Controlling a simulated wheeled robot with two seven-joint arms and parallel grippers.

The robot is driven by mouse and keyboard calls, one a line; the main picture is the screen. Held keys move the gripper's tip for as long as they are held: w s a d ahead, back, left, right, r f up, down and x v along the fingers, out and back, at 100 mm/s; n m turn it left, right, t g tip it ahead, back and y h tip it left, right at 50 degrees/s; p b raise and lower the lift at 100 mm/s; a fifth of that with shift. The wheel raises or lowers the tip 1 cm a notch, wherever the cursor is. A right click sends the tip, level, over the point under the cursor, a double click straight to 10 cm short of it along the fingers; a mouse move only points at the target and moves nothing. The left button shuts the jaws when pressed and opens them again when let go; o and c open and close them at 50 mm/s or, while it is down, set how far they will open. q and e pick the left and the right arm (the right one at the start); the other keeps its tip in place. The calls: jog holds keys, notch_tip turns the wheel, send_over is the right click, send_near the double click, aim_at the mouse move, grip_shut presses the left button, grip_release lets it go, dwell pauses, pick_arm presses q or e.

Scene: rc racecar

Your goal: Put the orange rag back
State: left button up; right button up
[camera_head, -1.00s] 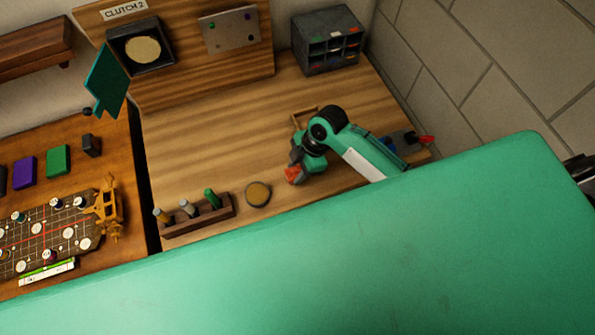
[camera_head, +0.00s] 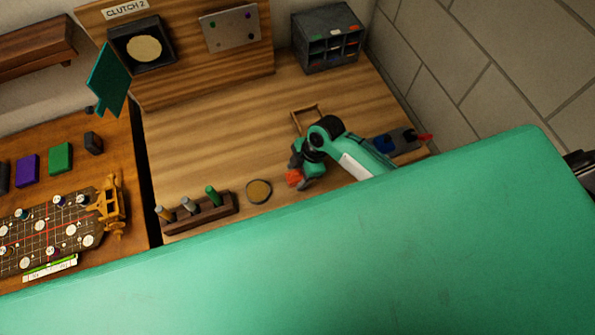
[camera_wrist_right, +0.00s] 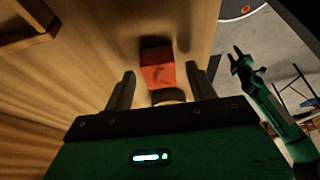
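The orange rag (camera_head: 295,178) is a small folded piece on the wooden workbench, partly hidden by my right gripper (camera_head: 298,168) in the head view. In the right wrist view the rag (camera_wrist_right: 157,72) lies ahead of and between the spread fingers of my right gripper (camera_wrist_right: 162,88). Gaps show on both sides, so the gripper is open and not holding it. A dark curved piece sits just below the rag there. A green arm, which looks like my left one, shows at the right of the wrist view with its small dark gripper (camera_wrist_right: 240,58); its finger state is unclear.
A wooden frame-like holder (camera_head: 294,121) lies behind the gripper. A round tin (camera_head: 259,191) and a marker rack (camera_head: 228,208) stand to the left. A grey drawer unit (camera_head: 312,58) is at the back. Blue and red-tipped items lie right. The bench's middle left is clear.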

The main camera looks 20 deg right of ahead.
jog(key=shift+r, duration=0.2)
jog(key=shift+d+r, duration=0.2)
jog(key=shift+r, duration=0.05)
jog(key=b+v, duration=0.3)
jog(key=v, duration=0.8)
jog(key=shift+r, duration=0.2)
jog(key=shift+f, duration=0.1)
